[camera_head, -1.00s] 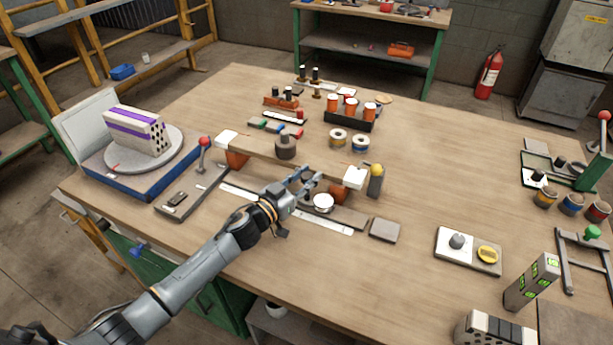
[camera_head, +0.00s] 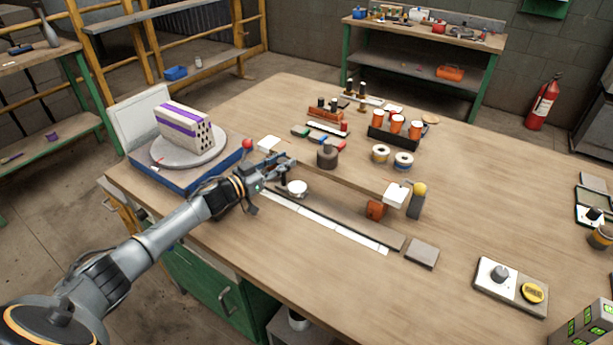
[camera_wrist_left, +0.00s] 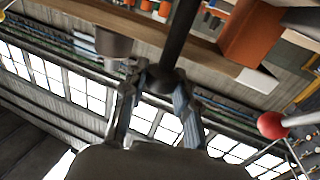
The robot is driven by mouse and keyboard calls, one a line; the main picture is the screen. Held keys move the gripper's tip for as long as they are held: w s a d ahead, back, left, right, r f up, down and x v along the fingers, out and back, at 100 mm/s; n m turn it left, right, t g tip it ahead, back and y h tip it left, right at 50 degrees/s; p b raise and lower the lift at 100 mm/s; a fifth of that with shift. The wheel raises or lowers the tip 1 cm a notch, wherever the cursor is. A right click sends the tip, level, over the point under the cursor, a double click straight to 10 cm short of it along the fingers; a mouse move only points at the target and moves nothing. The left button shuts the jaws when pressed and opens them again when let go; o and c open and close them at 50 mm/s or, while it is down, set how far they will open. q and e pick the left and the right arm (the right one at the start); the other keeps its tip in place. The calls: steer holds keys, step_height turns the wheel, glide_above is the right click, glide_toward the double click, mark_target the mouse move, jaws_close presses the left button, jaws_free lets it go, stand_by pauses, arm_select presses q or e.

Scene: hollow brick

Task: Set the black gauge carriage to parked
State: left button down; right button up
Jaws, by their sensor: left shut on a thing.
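The gauge carriage, with a round white dial (camera_head: 297,188), sits on the long grey rail (camera_head: 340,219) towards its left end. My left gripper (camera_head: 287,166) is at the carriage, just behind and above the dial, and hides much of its black body. In the left wrist view the gripper (camera_wrist_left: 159,80) is shut on a black post (camera_wrist_left: 178,38) of the carriage. A white scale strip (camera_head: 330,227) runs along the rail's front. My right gripper is not in view.
A red-knobbed lever (camera_head: 247,143) stands close to my left gripper; its knob also shows in the left wrist view (camera_wrist_left: 272,124). A dark cylinder (camera_head: 327,157) stands behind the rail.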

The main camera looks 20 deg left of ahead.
arm_select(q)
steer(key=a, duration=0.3)
steer(key=a+b, duration=0.1)
steer(key=shift+w+a, duration=0.2)
steer(key=shift+w, duration=0.15)
steer(key=shift+a+r, duration=0.1)
steer(key=shift+a, duration=0.1)
steer(key=c, duration=1.1)
jaws_free()
steer(key=shift+c, duration=0.2)
steer(key=shift+o, duration=0.8)
step_height(320, 180, up, 10)
